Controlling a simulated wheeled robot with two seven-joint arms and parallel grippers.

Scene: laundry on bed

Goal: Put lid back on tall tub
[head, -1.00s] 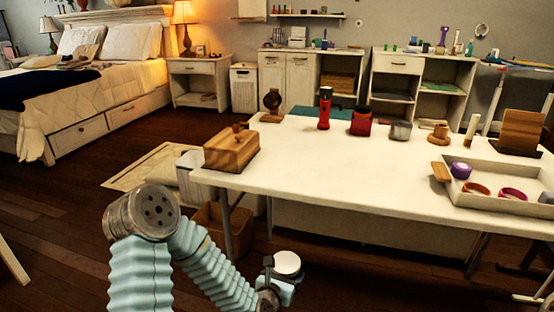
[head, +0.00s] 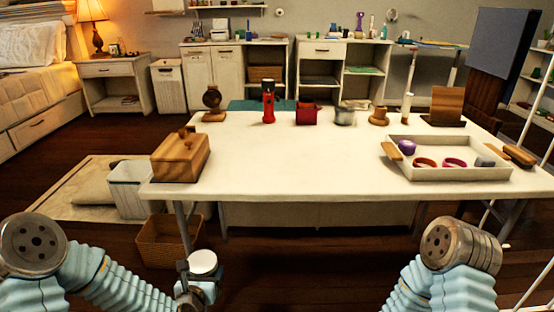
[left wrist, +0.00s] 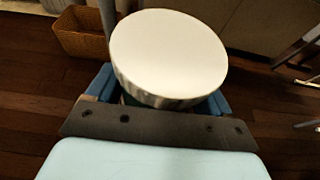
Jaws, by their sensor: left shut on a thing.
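A round white lid (head: 202,262) with a silvery ribbed edge is held by my left gripper (head: 198,286), low in front of the table's near edge. In the left wrist view the lid (left wrist: 170,52) fills the space between the blue fingers of my left gripper (left wrist: 155,98), its white top facing the camera. A small silvery tub (head: 345,116) stands towards the back of the table; I cannot tell whether it is the tall tub. My right arm shows at the lower right, but its gripper is out of view.
The white table (head: 290,165) has a clear middle. A wooden box (head: 180,160) stands at its left, and a tray (head: 470,173) with small items at its right. Several objects line the back edge, including a red torch (head: 268,104). A wicker basket (head: 163,242) sits on the floor below.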

